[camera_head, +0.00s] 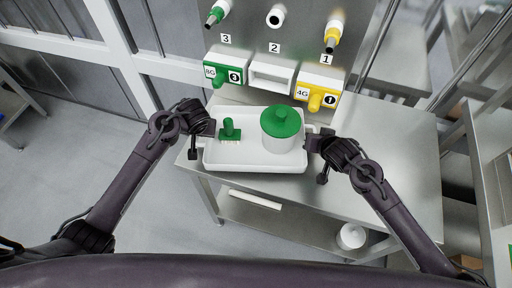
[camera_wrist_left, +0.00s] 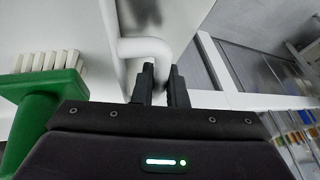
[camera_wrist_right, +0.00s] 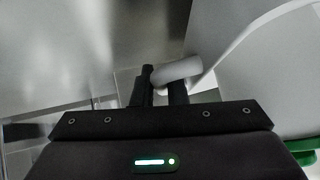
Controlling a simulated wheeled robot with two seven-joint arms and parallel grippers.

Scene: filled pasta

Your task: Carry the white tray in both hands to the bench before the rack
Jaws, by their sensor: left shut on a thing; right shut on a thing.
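The white tray (camera_head: 255,160) is at the front of the metal bench (camera_head: 400,135), before the rack (camera_head: 280,45). A green brush (camera_head: 230,130) and a white pot with a green lid (camera_head: 282,125) stand on it. My left gripper (camera_head: 207,128) is shut on the tray's left handle, a white bar that shows between its fingers in the left wrist view (camera_wrist_left: 150,47). My right gripper (camera_head: 313,143) is shut on the right handle, seen in the right wrist view (camera_wrist_right: 178,72). I cannot tell whether the tray touches the bench top.
The rack carries green 8G (camera_head: 225,75), blank white (camera_head: 271,76) and yellow 4G (camera_head: 317,90) holders, with nozzles above numbered 3, 2 and 1. The bench top is clear to the right. A lower shelf holds a white round container (camera_head: 351,236) and a white bar (camera_head: 255,200).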

